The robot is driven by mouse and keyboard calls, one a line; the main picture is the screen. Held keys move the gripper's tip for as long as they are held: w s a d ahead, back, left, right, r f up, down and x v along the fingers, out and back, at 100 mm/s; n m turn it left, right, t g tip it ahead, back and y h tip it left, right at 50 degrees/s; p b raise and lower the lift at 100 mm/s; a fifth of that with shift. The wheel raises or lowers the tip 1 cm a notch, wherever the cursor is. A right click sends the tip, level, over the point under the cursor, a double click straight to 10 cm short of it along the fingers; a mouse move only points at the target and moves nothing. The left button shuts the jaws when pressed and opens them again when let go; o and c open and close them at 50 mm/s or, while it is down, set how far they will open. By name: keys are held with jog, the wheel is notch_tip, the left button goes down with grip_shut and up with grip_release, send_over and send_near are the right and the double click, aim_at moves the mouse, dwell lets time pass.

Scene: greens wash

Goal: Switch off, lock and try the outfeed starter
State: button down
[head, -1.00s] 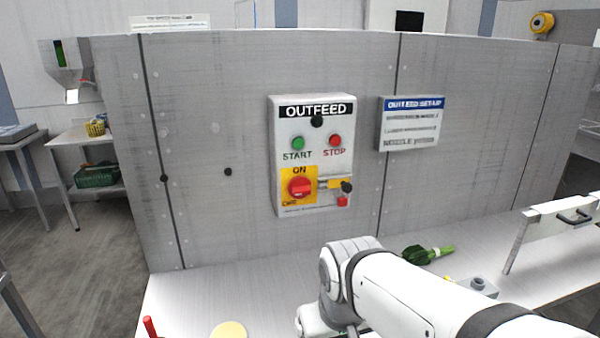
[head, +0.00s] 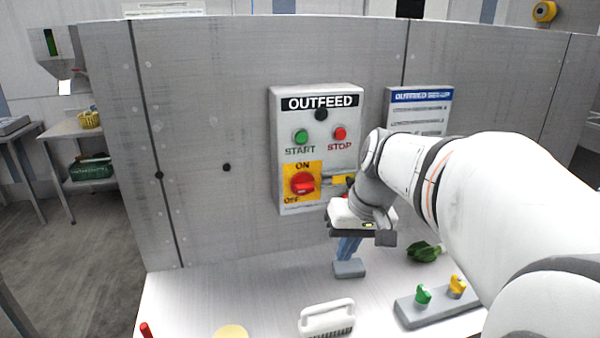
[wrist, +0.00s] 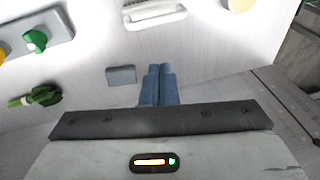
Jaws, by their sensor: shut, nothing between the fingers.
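The outfeed starter (head: 317,120) is a pale box on the grey panel with a green start button (head: 301,136) and a red stop button (head: 340,133). Its red rotary switch (head: 302,183) sits on a yellow plate marked ON above and OFF at lower left; I cannot tell its exact setting. A yellow piece (head: 343,180) shows right of the switch, partly hidden by my wrist. My gripper (head: 345,255) points down below and right of the starter, its blue fingers together and empty. The fingers also show in the wrist view (wrist: 160,70).
A small grey block (head: 350,269) lies on the white bench near my fingertips. A white-handled brush (head: 327,318), a base (head: 408,313) with green and yellow pieces, and a green leafy bunch (head: 425,252) lie around. A sign (head: 420,110) hangs right of the starter. The bench's left is mostly clear.

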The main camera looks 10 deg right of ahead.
aim_at(341, 182)
jog(key=w+d+r+n+t+y, duration=0.1)
jog(key=w+d+r, duration=0.3)
jog(key=d, duration=0.3)
jog(key=w+d+r+t+y, duration=0.1)
jog(key=w+d+r+y, duration=0.1)
jog(key=w+d+r, duration=0.3)
jog(key=w+d+r+n+t+y, duration=0.1)
jog(key=w+d+r, duration=0.2)
jog(key=d, duration=0.5)
jog(key=w+a+f, duration=0.4)
jog(key=a+f, duration=0.3)
jog(key=a, duration=0.1)
jog(key=shift+a+f+p, duration=0.15)
jog(key=shift+a+p, duration=0.05)
jog(key=shift+p, duration=0.2)
jog(key=shift+m, duration=0.3)
